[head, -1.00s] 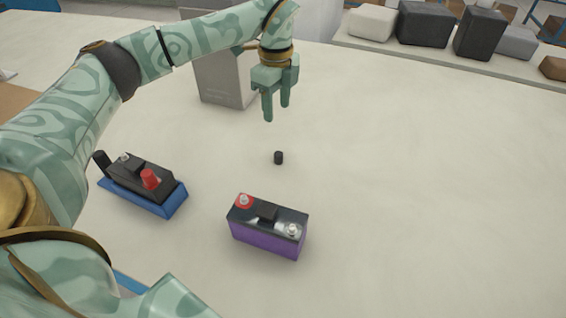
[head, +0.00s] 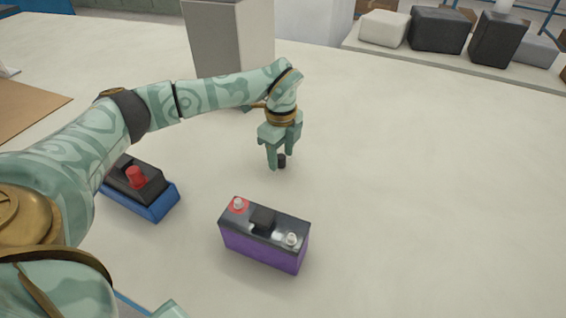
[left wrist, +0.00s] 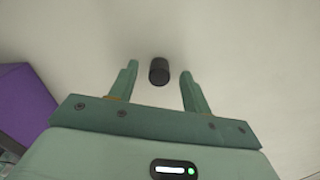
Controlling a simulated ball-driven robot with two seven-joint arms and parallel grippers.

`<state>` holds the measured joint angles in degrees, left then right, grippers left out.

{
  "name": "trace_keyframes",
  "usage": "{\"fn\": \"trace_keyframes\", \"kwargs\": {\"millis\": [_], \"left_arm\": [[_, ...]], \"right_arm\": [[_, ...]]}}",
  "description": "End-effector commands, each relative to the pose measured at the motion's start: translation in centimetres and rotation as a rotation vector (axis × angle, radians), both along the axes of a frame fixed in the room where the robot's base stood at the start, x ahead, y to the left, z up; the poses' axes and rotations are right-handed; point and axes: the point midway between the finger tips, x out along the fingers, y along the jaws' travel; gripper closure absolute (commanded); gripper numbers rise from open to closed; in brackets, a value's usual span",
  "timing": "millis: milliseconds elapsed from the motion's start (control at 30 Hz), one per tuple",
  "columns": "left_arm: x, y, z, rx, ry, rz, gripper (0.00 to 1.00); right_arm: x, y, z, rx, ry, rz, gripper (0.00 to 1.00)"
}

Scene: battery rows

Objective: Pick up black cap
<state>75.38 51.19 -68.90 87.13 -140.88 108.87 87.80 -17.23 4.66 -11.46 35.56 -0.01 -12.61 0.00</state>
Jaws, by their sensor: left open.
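The small black cap (head: 282,161) stands on the pale table, behind the purple battery. My left gripper (head: 280,160) points down over the table right at the cap. In the left wrist view the cap (left wrist: 159,71) shows between the two fingertips of the left gripper (left wrist: 158,78), with a gap on each side. The left gripper is open and holds nothing. In the head view a finger stands close to the cap and hides part of it. My right gripper is not in view.
A purple battery (head: 262,247) with two terminals stands in front of the cap. A grey box (head: 215,40) stands behind. The table to the right is clear.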

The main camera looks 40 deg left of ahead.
Motion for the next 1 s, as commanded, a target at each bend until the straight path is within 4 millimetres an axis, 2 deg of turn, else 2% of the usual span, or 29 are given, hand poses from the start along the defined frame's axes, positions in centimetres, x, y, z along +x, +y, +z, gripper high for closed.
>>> {"fn": "trace_keyframes", "kwargs": {"millis": [133, 167, 300, 333, 600, 733, 900, 1000], "left_arm": [[0.0, 0.0, 0.3, 0.0, -0.003, 0.0, 0.52], [0.0, 0.0, 0.3, 0.0, -0.003, 0.0, 0.57], [0.0, 0.0, 0.3, 0.0, -0.003, 0.0, 0.96], [0.0, 0.0, 0.3, 0.0, -0.003, 0.0, 0.99], [0.0, 0.0, 0.3, 0.001, -0.003, 0.0, 0.99], [0.0, 0.0, 1.1, 0.001, -0.005, 0.001, 0.99], [0.1, 0.0, 4.0, 0.001, -0.01, 0.001, 0.99], [-1.4, -0.6, 6.1, 0.001, -0.01, -0.003, 0.99]], "right_arm": [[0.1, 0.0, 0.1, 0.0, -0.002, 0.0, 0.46], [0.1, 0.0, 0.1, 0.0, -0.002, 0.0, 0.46], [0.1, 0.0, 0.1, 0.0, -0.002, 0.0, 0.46], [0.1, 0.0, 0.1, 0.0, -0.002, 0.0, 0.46], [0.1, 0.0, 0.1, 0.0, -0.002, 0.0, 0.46], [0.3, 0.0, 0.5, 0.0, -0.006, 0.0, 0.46], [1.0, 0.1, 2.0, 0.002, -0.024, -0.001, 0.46], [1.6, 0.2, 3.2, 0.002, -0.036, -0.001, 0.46]]}}
